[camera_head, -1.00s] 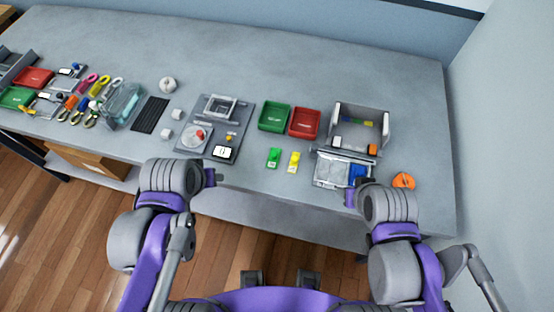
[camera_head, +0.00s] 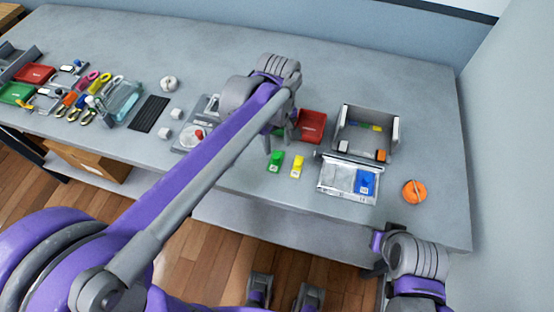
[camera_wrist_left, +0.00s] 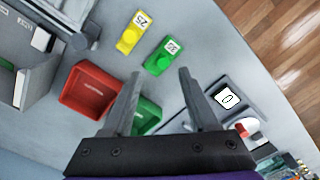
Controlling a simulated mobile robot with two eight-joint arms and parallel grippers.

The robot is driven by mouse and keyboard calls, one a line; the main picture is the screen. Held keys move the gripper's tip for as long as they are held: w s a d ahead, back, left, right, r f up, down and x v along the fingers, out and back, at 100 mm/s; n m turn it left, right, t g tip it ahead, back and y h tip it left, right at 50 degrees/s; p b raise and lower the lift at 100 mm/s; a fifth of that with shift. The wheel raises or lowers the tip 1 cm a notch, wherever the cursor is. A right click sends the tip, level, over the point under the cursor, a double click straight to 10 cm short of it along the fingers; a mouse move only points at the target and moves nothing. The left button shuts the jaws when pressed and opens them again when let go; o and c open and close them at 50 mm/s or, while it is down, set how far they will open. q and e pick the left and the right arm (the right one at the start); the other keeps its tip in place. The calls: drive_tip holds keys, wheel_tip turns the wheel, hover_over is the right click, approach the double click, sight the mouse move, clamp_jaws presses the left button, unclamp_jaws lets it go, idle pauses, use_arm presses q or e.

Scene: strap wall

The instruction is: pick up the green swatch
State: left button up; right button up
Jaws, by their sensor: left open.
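The green swatch (camera_head: 275,162) lies flat on the grey table, left of a yellow swatch (camera_head: 297,167). In the left wrist view the green swatch (camera_wrist_left: 161,57) has a white number label and a round knob. My left gripper (camera_head: 279,146) is open and empty, pointing down above the table close behind the green swatch. In the left wrist view the swatch is just beyond the tips of my left gripper (camera_wrist_left: 159,73), not between them. My right gripper (camera_head: 378,242) is low at the table's front right edge; its jaws cannot be made out.
A red tray (camera_head: 312,126) stands behind the swatches; the green tray (camera_wrist_left: 146,115) is partly hidden by my left gripper. A grey open bin (camera_head: 365,133) and a clear-lidded box with a blue piece (camera_head: 366,183) are to the right. The table's front strip is clear.

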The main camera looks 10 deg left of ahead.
sight(276, 156)
use_arm(q)
drive_tip(key=f, duration=0.5)
drive_tip(key=shift+s+a+f, duration=0.15)
drive_tip(key=shift+a+f, duration=0.05)
drive_tip(key=shift+f, duration=0.15)
clamp_jaws()
